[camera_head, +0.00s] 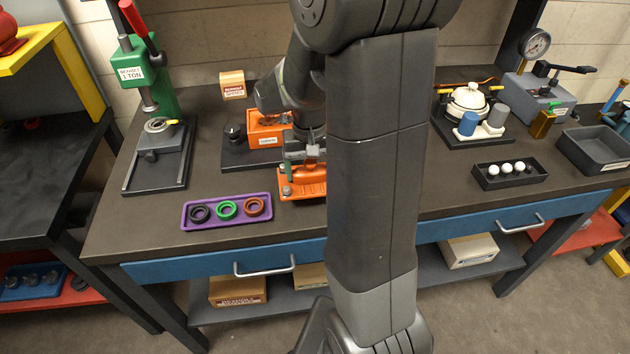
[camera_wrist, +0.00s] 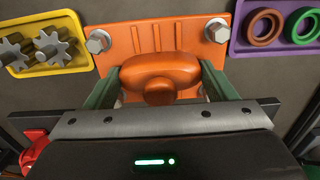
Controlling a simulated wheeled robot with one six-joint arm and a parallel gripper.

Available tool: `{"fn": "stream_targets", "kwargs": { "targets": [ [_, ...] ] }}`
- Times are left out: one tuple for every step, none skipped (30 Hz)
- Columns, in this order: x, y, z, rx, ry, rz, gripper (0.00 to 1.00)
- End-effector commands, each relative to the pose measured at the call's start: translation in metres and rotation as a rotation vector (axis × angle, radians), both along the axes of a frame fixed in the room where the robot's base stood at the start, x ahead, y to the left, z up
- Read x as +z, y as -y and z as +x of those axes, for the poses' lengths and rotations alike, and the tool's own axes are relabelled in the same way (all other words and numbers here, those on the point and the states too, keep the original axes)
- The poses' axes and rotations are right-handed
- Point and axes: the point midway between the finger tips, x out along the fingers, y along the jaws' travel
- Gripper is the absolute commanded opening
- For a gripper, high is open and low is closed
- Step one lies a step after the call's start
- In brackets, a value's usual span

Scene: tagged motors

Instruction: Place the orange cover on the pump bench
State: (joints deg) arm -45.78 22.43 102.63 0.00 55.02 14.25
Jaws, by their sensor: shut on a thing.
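The orange cover (camera_head: 303,188) is a flat plate with a raised rounded handle and bolts at its corners. It is at the front-middle of the dark workbench (camera_head: 290,210), partly hidden behind my arm in the head view. The cover fills the upper middle of the wrist view (camera_wrist: 158,42). My gripper (camera_wrist: 160,82) is shut on its raised handle, with a green finger on each side. My gripper (camera_head: 303,165) points down over the cover in the head view. I cannot tell whether the cover touches the worktop. No label marks any bench as the pump bench.
A purple tray (camera_head: 187,217) of rings lies left of the cover. A yellow tray (camera_wrist: 23,66) holds gears. An orange housing (camera_head: 262,140) stands behind. A green press (camera_head: 130,70) is at left; a gauge unit (camera_head: 522,90) and ball tray (camera_head: 484,183) are at right.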

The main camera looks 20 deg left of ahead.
Motion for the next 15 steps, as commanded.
{"fn": "stream_targets", "kwargs": {
  "targets": [
    [-0.004,0.000,0.001,0.000,0.001,0.001,0.21],
    [-0.006,-0.001,0.001,0.000,0.001,0.001,0.21],
    [-0.008,-0.001,0.001,0.000,0.002,0.001,0.21],
    [-0.010,-0.001,0.001,0.000,0.002,0.001,0.21],
    [-0.012,0.000,0.001,0.000,0.001,0.001,0.21],
    [-0.015,0.000,0.001,0.000,0.001,0.001,0.21],
    [-0.019,0.000,0.001,0.000,0.001,0.001,0.21],
    [-0.023,0.000,0.000,0.000,0.000,-0.001,0.21],
    [-0.028,0.000,0.000,0.000,0.000,-0.001,0.21],
    [-0.032,0.000,0.001,0.000,0.001,-0.001,0.21],
    [-0.035,0.000,0.001,0.000,0.001,-0.001,0.21],
    [-0.040,0.000,0.001,0.000,0.000,0.000,0.21],
    [-0.042,0.000,0.000,0.000,0.001,-0.001,0.21],
    [-0.044,0.000,0.000,0.000,0.000,0.000,0.21],
    [-0.046,0.000,0.001,0.000,0.002,0.001,0.21]
  ]
}}
